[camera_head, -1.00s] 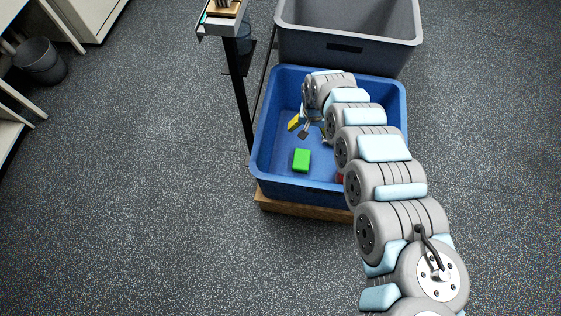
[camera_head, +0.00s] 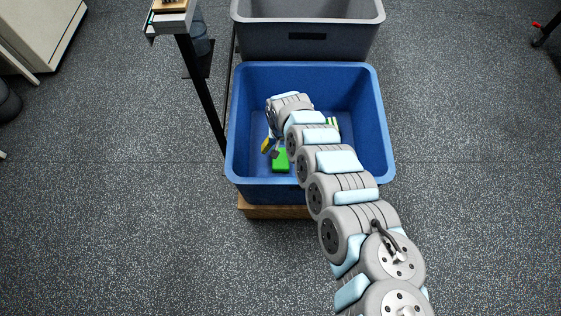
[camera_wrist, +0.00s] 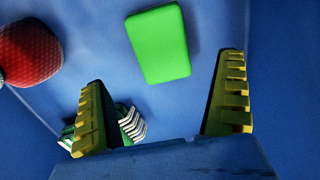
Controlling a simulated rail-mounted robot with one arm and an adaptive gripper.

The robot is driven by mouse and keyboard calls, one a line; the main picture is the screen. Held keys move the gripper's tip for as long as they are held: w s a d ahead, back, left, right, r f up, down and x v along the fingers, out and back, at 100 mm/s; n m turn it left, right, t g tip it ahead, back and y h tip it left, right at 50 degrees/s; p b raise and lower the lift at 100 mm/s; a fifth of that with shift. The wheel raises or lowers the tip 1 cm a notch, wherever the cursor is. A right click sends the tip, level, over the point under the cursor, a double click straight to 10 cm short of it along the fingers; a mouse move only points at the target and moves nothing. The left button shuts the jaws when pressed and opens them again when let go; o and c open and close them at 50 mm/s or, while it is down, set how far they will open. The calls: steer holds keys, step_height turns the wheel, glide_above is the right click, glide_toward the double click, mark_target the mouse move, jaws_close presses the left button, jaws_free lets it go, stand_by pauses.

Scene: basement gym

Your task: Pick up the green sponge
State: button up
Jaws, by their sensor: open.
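The green sponge (camera_head: 281,161) lies on the floor of the blue bin (camera_head: 377,130), near its front left part. In the wrist view the sponge (camera_wrist: 160,43) is a bright green rounded block, slightly tilted, whole in view. My gripper (camera_wrist: 162,72) is open, with a yellow ridged finger on each side. The sponge shows between and beyond the fingertips, with nothing between the fingers touching it. In the head view my gripper (camera_head: 270,148) is inside the bin just beside the sponge, partly hidden by my arm.
A red textured round object (camera_wrist: 30,52) lies left of the sponge in the wrist view. A white and green ridged object (camera_wrist: 131,124) is partly behind the left finger. A grey bin (camera_head: 308,37) stands behind the blue bin. A black post (camera_head: 202,95) rises at its left.

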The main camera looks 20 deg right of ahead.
mark_target(281, 157)
steer(key=shift+s+a+f+b, duration=0.15)
steer(key=shift+f+b, duration=0.8)
steer(key=shift+f, duration=0.5)
steer(key=shift+s+a+f+b, duration=0.15)
steer(key=shift+f+b, duration=0.8)
steer(key=shift+f, duration=0.5)
steer(key=shift+r, duration=0.1)
steer(key=c, duration=1.1)
